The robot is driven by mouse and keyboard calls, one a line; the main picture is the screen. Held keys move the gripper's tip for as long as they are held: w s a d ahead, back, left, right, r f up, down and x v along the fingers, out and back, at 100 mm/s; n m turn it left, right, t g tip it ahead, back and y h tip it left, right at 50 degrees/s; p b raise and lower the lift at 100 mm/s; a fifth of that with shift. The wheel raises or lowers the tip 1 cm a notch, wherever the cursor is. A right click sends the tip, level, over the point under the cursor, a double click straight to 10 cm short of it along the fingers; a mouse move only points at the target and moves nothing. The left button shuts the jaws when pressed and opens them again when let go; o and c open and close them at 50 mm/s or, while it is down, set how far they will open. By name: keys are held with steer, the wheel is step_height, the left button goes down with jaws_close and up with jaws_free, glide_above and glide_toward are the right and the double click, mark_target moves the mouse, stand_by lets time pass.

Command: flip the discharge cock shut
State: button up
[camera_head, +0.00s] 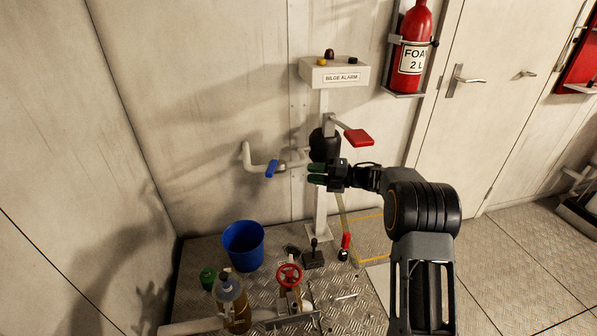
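A white pipe (251,160) comes out of the wall with an upturned end at left. A blue lever handle (272,169) sits on it, slanting down; I take it for the discharge cock. The gripper covers part of the area just below a black round body (324,146) on the white post.
A bilge alarm box (336,74) tops the white post, with a red paddle lever (358,137) beside it. Below are a blue bucket (243,246), a red handwheel (289,275) and a bottle (233,303). A red extinguisher (412,45) hangs at upper right.

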steer(key=shift+s+d, duration=0.15)
steer(key=shift+d, duration=0.85)
steer(key=shift+c, duration=0.3)
